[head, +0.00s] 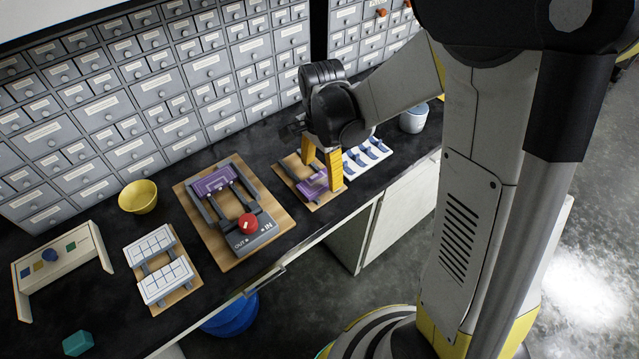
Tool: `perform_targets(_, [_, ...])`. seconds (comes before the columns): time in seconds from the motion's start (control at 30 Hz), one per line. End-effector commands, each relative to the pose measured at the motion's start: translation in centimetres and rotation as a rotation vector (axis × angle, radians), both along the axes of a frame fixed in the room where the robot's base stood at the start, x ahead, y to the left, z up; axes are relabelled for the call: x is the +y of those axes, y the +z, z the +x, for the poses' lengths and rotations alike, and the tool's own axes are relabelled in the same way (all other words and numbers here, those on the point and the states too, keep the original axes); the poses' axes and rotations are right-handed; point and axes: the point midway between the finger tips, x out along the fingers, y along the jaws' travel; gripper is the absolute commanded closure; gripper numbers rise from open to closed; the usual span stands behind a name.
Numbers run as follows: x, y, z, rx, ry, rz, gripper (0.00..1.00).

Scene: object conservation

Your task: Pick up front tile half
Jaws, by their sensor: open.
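A wooden board (287,179) lies on the dark bench near its front edge, with a purple piece (314,187) on it that appears to be the front tile half. My gripper (322,177) is over this board, pointing down, with its two yellow fingers apart. One finger is behind the purple piece and the other at its right side. Whether the fingers touch it I cannot tell. The fingers and gripper body hide part of the board and anything farther back on it.
Left of the board stands a grey fixture (258,236) with a red knob (248,224) and a purple plate (213,180). A white rack (365,158) is close on the right, with a lidded jar (413,119) beyond. A yellow bowl (138,196) and drawer cabinets (150,90) are behind.

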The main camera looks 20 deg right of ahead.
Motion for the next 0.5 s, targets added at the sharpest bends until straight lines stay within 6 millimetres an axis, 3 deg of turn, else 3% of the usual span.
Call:
perform_targets(0.23, [0.3,-4.1,0.5,0.0,0.0,0.0,0.25])
perform_targets(0.5, [0.3,-4.5,0.5,0.0,0.001,0.0,0.25])
